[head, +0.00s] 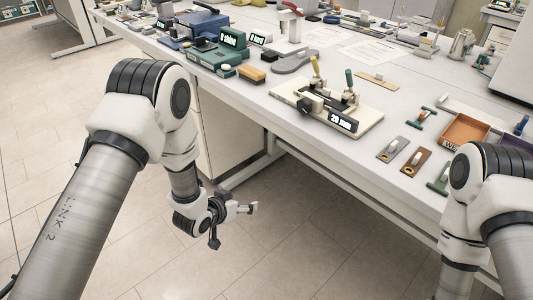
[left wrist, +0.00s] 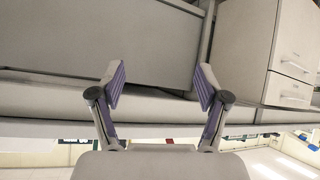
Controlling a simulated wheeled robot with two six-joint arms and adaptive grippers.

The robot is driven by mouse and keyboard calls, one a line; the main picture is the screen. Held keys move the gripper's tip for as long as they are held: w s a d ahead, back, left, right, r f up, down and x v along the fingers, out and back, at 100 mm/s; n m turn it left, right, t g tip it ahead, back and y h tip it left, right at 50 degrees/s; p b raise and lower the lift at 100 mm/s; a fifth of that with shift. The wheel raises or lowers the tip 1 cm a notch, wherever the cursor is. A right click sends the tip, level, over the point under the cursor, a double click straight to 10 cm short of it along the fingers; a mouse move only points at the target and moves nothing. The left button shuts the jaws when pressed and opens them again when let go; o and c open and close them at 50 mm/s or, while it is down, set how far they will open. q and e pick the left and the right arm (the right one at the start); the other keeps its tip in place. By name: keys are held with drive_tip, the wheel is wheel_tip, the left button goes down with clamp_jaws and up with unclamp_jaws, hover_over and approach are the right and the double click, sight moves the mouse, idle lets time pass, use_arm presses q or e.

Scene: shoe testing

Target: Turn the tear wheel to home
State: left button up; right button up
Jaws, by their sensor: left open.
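A cream-based device (head: 350,118) with a "20 mm" display stands near the front edge of the table in the head view. It has a dark block or knob (head: 306,104) on its left and two upright levers, one yellow-tipped and one green-tipped. I cannot tell for sure whether this knob is the tear wheel. My left gripper (head: 232,224) hangs below table height, in front of the table and apart from the device. It is open and empty; the left wrist view shows its two spread fingers (left wrist: 160,86). My right gripper is out of view.
A green device (head: 205,55) with a display stands at the left of the table (head: 270,105), near a grey shoe sole (head: 296,61). An orange tray (head: 465,131) and several flat samples lie at the right. Cabinets are under the table; the floor in front is clear.

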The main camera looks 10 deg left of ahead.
use_arm(q)
drive_tip(key=w+d+r+m+t+h+p, duration=0.3)
drive_tip(key=w+d+r+m+t, duration=0.15)
drive_tip(key=w+r, duration=0.6)
drive_tip(key=m+h+p, duration=0.3)
drive_tip(key=h, duration=0.1)
approach(302, 107)
drive_tip(key=x, duration=0.3)
drive_tip(key=shift+n, duration=0.35)
drive_tip(key=p+x, duration=0.1)
drive_tip(key=x, duration=0.5)
drive_tip(key=shift+w+d+f, duration=0.15)
drive_tip(key=shift+w+d, duration=0.05)
drive_tip(key=shift+w, duration=0.05)
drive_tip(key=shift+w+d, duration=0.15)
drive_tip(key=shift+w, duration=0.05)
drive_tip(key=shift+c, duration=0.3)
drive_tip(key=c, duration=1.1)
